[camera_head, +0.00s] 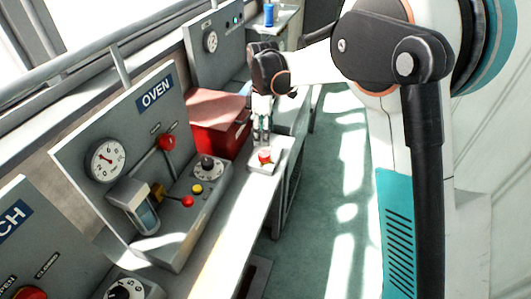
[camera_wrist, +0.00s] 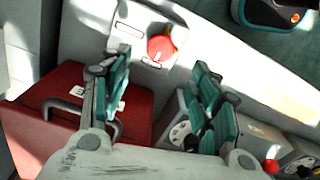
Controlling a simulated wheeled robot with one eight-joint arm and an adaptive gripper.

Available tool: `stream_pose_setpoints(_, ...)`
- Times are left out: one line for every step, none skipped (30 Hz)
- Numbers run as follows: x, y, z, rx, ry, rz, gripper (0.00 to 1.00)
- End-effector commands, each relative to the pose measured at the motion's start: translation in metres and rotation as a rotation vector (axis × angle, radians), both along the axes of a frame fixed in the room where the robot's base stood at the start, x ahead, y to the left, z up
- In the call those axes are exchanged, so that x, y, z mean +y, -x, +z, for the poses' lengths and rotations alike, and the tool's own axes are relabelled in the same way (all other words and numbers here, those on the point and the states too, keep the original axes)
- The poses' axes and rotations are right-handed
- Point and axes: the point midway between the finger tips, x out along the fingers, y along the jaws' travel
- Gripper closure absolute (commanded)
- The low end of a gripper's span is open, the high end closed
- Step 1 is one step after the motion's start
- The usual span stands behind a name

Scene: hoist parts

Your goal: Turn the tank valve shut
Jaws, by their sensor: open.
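A red round knob (camera_head: 264,157) sits on a small pale plate (camera_head: 255,165) on the bench. It also shows in the wrist view (camera_wrist: 162,47), with a pale mark across it. The plate's labels are too small to read, so I cannot tell whether this is the tank valve. My gripper (camera_head: 262,137) points down just above and behind the knob in the head view. In the wrist view my gripper (camera_wrist: 163,68) is open and empty, and the knob shows beyond the gap between the fingertips, apart from both.
A red case (camera_wrist: 75,115) with a dark handle lies beside the plate. The grey OVEN panel (camera_head: 122,120) carries a gauge, a red-knobbed lever and buttons. Another gauge panel (camera_head: 218,58) and a blue can (camera_head: 269,15) stand farther back. The floor (camera_head: 320,190) to the right is clear.

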Motion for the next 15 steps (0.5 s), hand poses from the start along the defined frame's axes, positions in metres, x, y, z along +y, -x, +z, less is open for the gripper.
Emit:
stream_pose_setpoints(0.0, 0.0, -0.014, 0.0, 0.0, 0.0, 0.44)
stream_pose_setpoints(0.0, 0.0, -0.02, 0.0, 0.0, -0.001, 0.44)
stream_pose_setpoints(0.0, 0.0, -0.028, 0.0, 0.0, -0.001, 0.44)
stream_pose_setpoints(0.0, 0.0, -0.034, 0.0, 0.0, -0.001, 0.44)
stream_pose_setpoints(0.0, 0.0, -0.04, 0.0, 0.0, -0.001, 0.44)
stream_pose_setpoints(0.0, 0.0, -0.047, 0.0, 0.0, -0.001, 0.44)
stream_pose_setpoints(0.0, 0.0, -0.052, 0.0, 0.0, -0.001, 0.44)
stream_pose_setpoints(0.0, 0.0, -0.057, 0.0, 0.0, -0.001, 0.44)
stream_pose_setpoints(0.0, 0.0, -0.063, 0.0, 0.0, -0.001, 0.44)
stream_pose_setpoints(0.0, 0.0, -0.068, 0.0, 0.0, -0.002, 0.44)
stream_pose_setpoints(0.0, 0.0, -0.072, 0.0, 0.0, -0.002, 0.44)
stream_pose_setpoints(0.0, 0.0, -0.076, 0.0, 0.0, -0.002, 0.44)
stream_pose_setpoints(0.0, 0.0, -0.079, 0.0, 0.0, -0.002, 0.44)
stream_pose_setpoints(0.0, 0.0, -0.082, 0.0, 0.0, -0.002, 0.44)
stream_pose_setpoints(0.0, 0.0, -0.085, 0.0, 0.0, -0.002, 0.44)
